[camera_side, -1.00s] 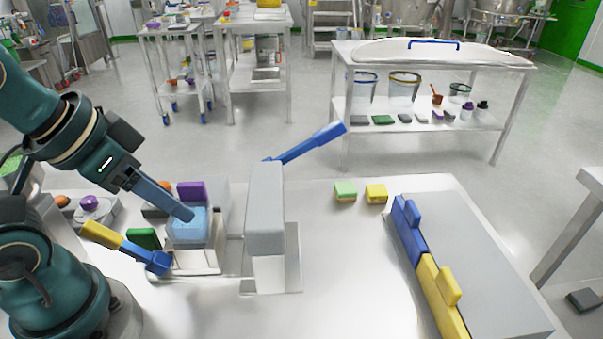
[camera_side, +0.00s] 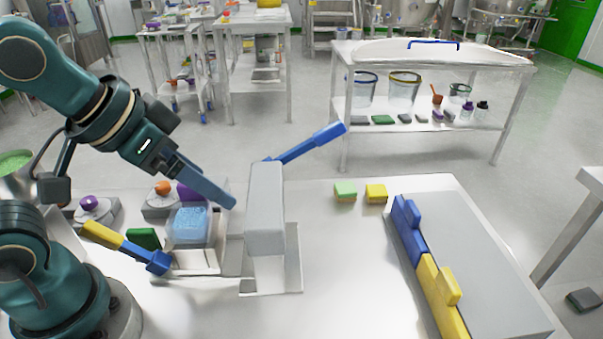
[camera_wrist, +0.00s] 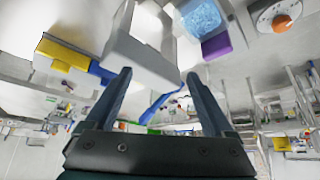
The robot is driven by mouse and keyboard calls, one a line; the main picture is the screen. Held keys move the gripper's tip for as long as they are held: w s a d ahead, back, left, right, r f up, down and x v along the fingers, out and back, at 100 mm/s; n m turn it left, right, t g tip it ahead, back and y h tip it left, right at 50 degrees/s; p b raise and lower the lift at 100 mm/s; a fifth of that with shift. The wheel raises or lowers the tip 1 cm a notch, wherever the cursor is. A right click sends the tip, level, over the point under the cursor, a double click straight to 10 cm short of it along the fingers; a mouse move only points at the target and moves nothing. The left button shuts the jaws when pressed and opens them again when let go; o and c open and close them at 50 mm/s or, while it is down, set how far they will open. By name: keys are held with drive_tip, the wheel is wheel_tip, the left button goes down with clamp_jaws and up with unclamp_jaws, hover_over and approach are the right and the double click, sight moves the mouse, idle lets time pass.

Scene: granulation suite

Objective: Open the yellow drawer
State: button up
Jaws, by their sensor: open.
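The yellow drawer (camera_side: 441,298) is closed in the front of a grey cabinet (camera_side: 495,275) at the right of the table in the side view. Its yellow handle block (camera_side: 449,286) sticks up from the front. In the wrist view the yellow drawer (camera_wrist: 62,56) shows at the upper left, beside a blue one. My gripper (camera_side: 233,203) is in the air left of the grey machine column, far from the drawer. In the wrist view my gripper (camera_wrist: 158,75) is open, with nothing held between its fingers.
The grey machine column (camera_side: 266,210), with a blue lever (camera_side: 310,143), stands between my gripper and the cabinet. The blue drawer (camera_side: 408,228) is beside the yellow one. A green block (camera_side: 345,191) and a yellow block (camera_side: 376,193) lie behind. The table between column and cabinet is clear.

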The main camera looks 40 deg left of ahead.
drive_tip(key=shift+m+t+h, duration=0.5)
drive_tip(key=shift+m, duration=0.3)
drive_tip(key=w+d, duration=0.1)
drive_tip(key=w, duration=0.1)
drive_tip(key=w+d, duration=0.3)
drive_tip(key=shift+w+d+r, duration=0.15)
drive_tip(key=shift+w+d, duration=0.05)
drive_tip(key=shift+w, duration=0.2)
drive_tip(key=w+d+f+m+t+h, duration=0.1)
drive_tip(key=w+d+f+m+h, duration=0.1)
drive_tip(key=w+d, duration=0.5)
drive_tip(key=m+h, duration=0.4)
drive_tip(key=h, duration=0.2)
approach(446, 281)
drive_tip(key=shift+t, duration=0.4)
drive_tip(key=x, duration=0.5)
drive_tip(key=shift+d+f, duration=0.3)
drive_tip(key=shift+f, duration=0.05)
drive_tip(key=shift+x, duration=2.5)
clamp_jaws()
